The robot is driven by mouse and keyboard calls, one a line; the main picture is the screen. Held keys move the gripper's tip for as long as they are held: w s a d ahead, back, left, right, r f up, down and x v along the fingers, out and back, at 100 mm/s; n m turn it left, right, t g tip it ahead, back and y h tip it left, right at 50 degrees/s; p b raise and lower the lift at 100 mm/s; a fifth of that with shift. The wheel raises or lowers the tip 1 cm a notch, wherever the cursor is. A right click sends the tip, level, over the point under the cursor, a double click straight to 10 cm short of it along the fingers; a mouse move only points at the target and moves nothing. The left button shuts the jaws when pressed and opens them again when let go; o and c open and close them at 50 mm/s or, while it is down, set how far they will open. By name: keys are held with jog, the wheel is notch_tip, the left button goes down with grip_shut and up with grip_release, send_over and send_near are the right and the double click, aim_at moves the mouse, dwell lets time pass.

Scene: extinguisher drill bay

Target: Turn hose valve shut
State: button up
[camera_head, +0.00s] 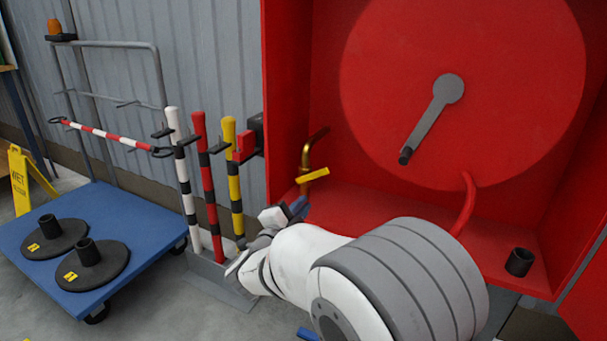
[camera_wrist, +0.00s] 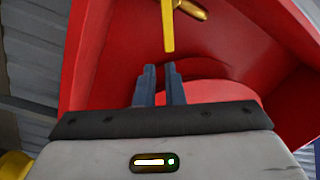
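The hose valve's yellow lever (camera_head: 313,175) sticks out to the right and slightly up from a brass pipe (camera_head: 309,152) at the left inside of the red cabinet. In the wrist view the lever (camera_wrist: 167,28) hangs down from the brass fitting (camera_wrist: 191,9), just beyond my fingertips. My gripper (camera_head: 299,206), with blue fingers, is below the lever in the head view. In the wrist view my gripper (camera_wrist: 160,72) has a narrow gap between its fingers with nothing in it. The lever and fingers look apart.
The red cabinet (camera_head: 285,90) holds a large red reel (camera_head: 400,60) with a grey crank (camera_head: 433,118), a red hose (camera_head: 467,205) and a black cup (camera_head: 520,262). Striped posts (camera_head: 207,185) stand close left. A blue trolley (camera_head: 150,235) stands further left.

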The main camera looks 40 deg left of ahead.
jog(key=n, duration=0.1)
jog(key=r+n, duration=0.1)
jog(key=n+p, duration=0.1)
jog(key=shift+w+a+r+t, duration=0.2)
jog(key=shift+r+t, duration=0.05)
jog(key=shift+t, duration=0.05)
jog(key=shift+c, duration=0.7)
jog(key=n, duration=0.2)
jog(key=r+n+y+p, duration=0.1)
jog(key=n, duration=0.3)
jog(key=shift+w+a+r+n+y+p, duration=0.2)
jog(key=shift+a+n+y+p, duration=0.1)
jog(key=shift+a, duration=0.1)
grip_shut()
notch_tip(320, 180, up, 4)
jog(key=n+y, duration=0.2)
jog(key=n, duration=0.9)
send_over(312, 176)
jog(key=s, duration=0.2)
jog(key=f, duration=0.1)
jog(key=d+f+b, duration=0.1)
jog(key=d+f, duration=0.1)
jog(key=shift+w+b, duration=0.25)
jog(key=shift+b, duration=0.05)
